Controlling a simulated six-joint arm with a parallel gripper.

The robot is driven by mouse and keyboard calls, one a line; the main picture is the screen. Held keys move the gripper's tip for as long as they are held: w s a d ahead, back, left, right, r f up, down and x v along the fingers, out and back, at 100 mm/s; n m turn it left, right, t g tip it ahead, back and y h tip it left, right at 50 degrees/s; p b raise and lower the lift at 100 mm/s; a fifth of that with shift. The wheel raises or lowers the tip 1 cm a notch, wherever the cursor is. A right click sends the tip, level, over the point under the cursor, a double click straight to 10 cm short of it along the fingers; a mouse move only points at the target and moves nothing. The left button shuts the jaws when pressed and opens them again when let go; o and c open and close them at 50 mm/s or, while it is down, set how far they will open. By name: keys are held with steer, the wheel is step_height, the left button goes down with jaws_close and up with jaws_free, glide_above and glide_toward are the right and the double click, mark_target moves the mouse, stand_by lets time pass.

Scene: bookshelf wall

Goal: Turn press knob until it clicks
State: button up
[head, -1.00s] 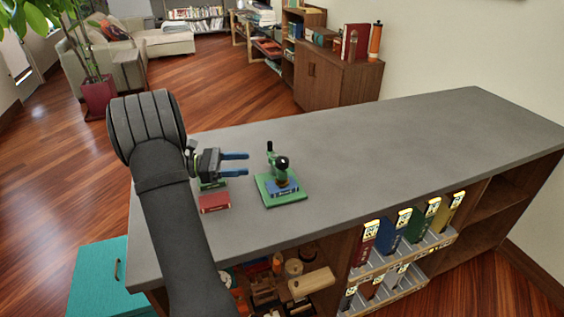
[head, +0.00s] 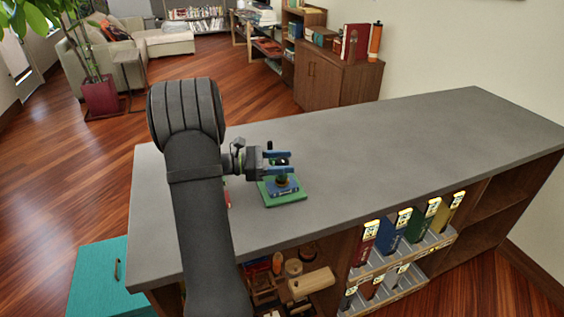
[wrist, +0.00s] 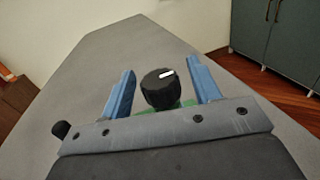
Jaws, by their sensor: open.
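The press has a green base (head: 287,198) and a blue block (head: 281,188), and stands on the grey counter. Its black knob (wrist: 158,97) has a white mark on its face and sits between my two blue fingers in the wrist view. My gripper (head: 290,161) is open, with one finger on each side of the knob. Clear gaps show between knob and fingers in the wrist view, so no grip shows. The fingers hide much of the press's upper part in the head view.
The grey counter (head: 400,140) is clear to the right and beyond the press. A red block (head: 228,199) is mostly hidden behind my arm. Below the counter, shelves hold several coloured books (head: 390,229) and wooden pieces (head: 312,283).

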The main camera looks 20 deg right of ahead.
steer(key=c, duration=1)
steer(key=shift+m+g+y, duration=0.9)
steer(key=shift+m+g, duration=0.3)
steer(key=shift+g, duration=0.45)
steer(key=shift+m+g+y, duration=0.9)
steer(key=shift+m+g, duration=0.3)
steer(key=shift+g, duration=0.45)
steer(key=o, duration=1)
